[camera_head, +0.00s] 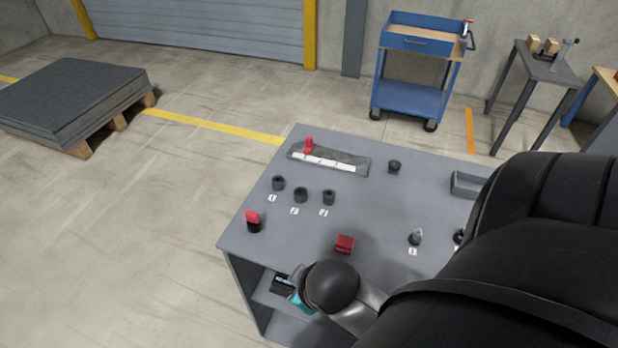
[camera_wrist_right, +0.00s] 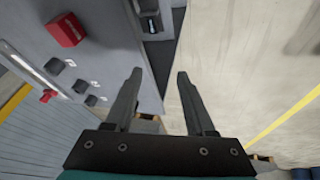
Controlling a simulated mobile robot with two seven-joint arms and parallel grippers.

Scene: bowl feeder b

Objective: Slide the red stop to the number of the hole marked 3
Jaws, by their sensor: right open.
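The red stop (camera_head: 308,146) stands near the left end of a dark rail (camera_head: 360,168) with a white marked scale (camera_head: 325,161), at the table's far side. Its numbers are too small to read. In the right wrist view the red stop (camera_wrist_right: 48,96) is at the left. My right gripper (camera_wrist_right: 159,80) is open and empty, by the table edge, away from the stop. My left gripper is out of view.
A red block (camera_head: 344,244) and a red-topped black piece (camera_head: 253,221) stand on the grey table (camera_head: 375,210). A black knob (camera_head: 394,167), a grey tray (camera_head: 468,184) and a silver-tipped piece (camera_head: 415,237) are farther right. The table's middle is clear.

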